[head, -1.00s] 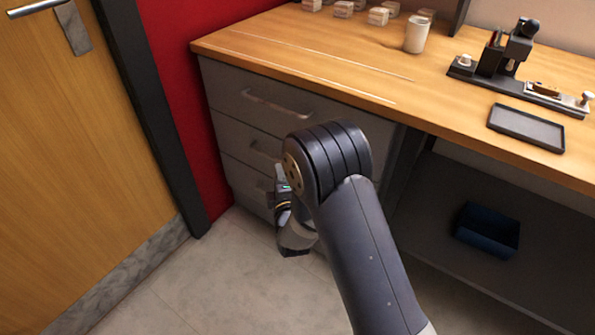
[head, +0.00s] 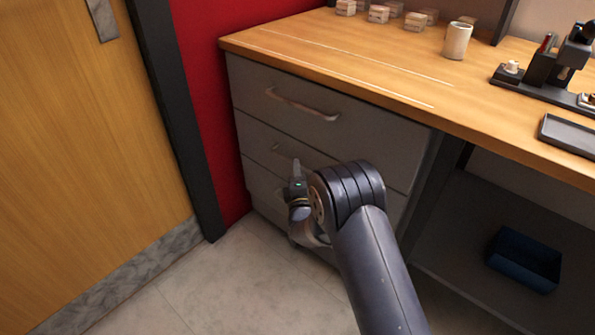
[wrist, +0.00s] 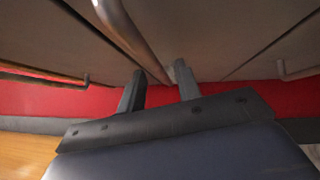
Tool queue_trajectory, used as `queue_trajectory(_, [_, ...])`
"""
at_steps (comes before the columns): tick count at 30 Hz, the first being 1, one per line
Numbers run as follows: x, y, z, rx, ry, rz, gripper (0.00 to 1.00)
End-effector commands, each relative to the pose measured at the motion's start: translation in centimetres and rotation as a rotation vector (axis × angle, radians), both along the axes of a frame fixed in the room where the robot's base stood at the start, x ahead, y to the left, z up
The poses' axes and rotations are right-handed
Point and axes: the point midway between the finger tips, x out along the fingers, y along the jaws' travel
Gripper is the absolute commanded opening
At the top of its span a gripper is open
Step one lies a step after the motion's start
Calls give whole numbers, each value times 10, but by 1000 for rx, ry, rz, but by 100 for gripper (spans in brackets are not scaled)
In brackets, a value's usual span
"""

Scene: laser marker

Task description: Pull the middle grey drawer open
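The middle grey drawer (head: 262,140) sits in the cabinet under the wooden desk, its front flush with the others. Its handle is mostly hidden behind my arm in the head view; only its left end (head: 276,148) shows. In the wrist view the middle drawer's metal bar handle (wrist: 128,35) runs down towards the gap between my fingers. My gripper (wrist: 160,72) has its two fingers apart, with the bar's far end appearing between them. I see clear gaps beside the bar, and cannot tell whether either finger touches it. My gripper (head: 297,170) is at about middle-drawer height in the head view.
The top drawer's handle (head: 302,106) is above. A wooden door (head: 80,160) and its dark frame stand left, beside a red wall (head: 195,90). Tiled floor (head: 225,290) is free before the cabinet. A blue bin (head: 522,262) is on the right under the desk.

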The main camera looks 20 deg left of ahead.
Motion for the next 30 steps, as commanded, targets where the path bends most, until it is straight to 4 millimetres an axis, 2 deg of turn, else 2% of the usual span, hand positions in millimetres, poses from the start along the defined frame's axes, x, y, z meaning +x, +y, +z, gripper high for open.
queue_trajectory(5, [10,4,1,0,0,0,33])
queue_trajectory(14, [12,4,2,0,1,0,33])
queue_trajectory(26, [12,4,2,1,1,0,0])
queue_trajectory(30, [11,4,2,1,1,0,0])
